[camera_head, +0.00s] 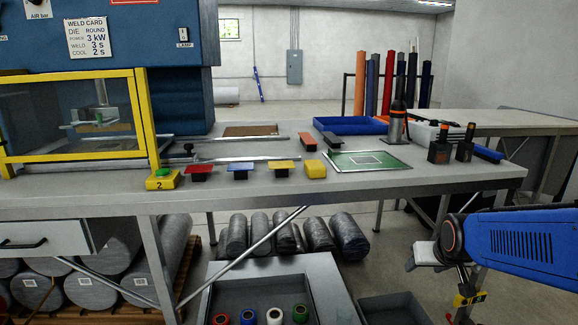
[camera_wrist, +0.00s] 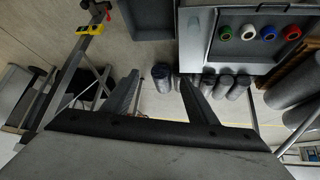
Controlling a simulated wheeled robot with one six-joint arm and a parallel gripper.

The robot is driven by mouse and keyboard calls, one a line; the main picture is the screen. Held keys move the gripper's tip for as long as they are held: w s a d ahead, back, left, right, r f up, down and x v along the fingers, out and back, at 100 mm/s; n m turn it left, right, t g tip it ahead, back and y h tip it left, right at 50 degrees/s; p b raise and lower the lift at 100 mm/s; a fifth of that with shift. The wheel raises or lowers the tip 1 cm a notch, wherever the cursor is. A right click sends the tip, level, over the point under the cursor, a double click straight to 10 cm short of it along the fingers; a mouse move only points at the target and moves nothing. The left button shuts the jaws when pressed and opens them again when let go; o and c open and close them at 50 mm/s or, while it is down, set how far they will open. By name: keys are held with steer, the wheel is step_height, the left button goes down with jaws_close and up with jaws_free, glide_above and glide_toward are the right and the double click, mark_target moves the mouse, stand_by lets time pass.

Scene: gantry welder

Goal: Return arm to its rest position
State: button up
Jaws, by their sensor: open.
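My gripper (camera_wrist: 159,82) shows in the wrist view with its two dark fingers spread apart. Nothing is between the fingertips, only floor and dark rolls far beyond them. In the head view my blue arm (camera_head: 520,247) reaches in from the right edge, in front of the workbench's right end. Its dark round joint (camera_head: 452,236) is at the left end of the blue link. I cannot clearly make out the gripper's fingers in the head view.
The workbench (camera_head: 440,182) holds colored blocks, a green mat (camera_head: 368,161) and a blue tray (camera_head: 350,125). A welder with a yellow-framed guard (camera_head: 142,110) stands left. A yellow tag (camera_head: 469,299) is near my arm.

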steer(key=s+a+r+g, duration=0.1)
steer(key=s+a, duration=0.2)
steer(key=s, duration=0.8)
steer(key=s+a+r+n+g+y, duration=0.1)
steer(key=s+a, duration=0.3)
steer(key=s, duration=0.6)
steer(key=shift+s+r, duration=0.25)
steer(key=shift+s, duration=0.1)
steer(key=shift+d, duration=0.15)
